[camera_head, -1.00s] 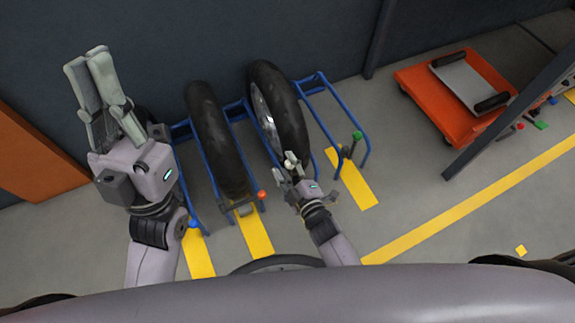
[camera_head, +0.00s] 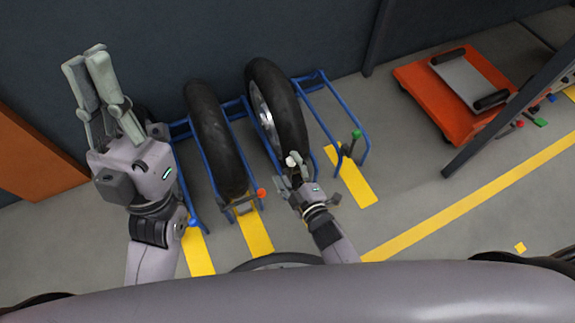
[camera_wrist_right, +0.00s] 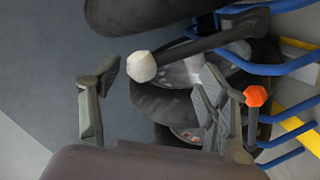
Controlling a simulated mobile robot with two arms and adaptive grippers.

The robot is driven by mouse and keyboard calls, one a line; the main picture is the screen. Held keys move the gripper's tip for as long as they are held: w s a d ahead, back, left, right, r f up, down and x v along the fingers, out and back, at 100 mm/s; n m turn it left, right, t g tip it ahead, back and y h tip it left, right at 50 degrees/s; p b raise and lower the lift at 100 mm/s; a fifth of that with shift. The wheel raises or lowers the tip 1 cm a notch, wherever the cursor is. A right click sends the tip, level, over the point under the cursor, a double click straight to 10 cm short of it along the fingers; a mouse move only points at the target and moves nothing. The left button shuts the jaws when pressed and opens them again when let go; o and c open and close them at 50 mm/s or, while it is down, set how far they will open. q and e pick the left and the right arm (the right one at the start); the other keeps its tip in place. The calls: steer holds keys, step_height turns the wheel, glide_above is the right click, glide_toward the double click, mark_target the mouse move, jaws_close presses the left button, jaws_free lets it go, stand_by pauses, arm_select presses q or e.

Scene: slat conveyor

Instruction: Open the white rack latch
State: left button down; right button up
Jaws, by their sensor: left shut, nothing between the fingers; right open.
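The white latch knob (camera_head: 292,161) sits at the front of the rack bay with the second wheel; in the right wrist view the knob (camera_wrist_right: 143,66) tops a dark lever (camera_wrist_right: 215,40). My right gripper (camera_head: 289,177) is open right at the knob. In the wrist view the knob stands between the spread fingers of the right gripper (camera_wrist_right: 160,76), nearer the left finger; I cannot tell if they touch. My left gripper (camera_head: 87,55) is shut and empty, raised at the left, away from the latch.
The blue rack (camera_head: 330,110) holds two dark wheels (camera_head: 275,105) and has an empty bay at right. An orange latch knob (camera_head: 262,193), a blue knob (camera_head: 193,222) and a green knob (camera_head: 357,134) are nearby. An orange cart (camera_head: 420,85) stands far right.

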steer(key=v, duration=1)
steer(key=shift+s, duration=0.25)
steer(key=shift+d+r, duration=0.1)
steer(key=shift+r, duration=0.05)
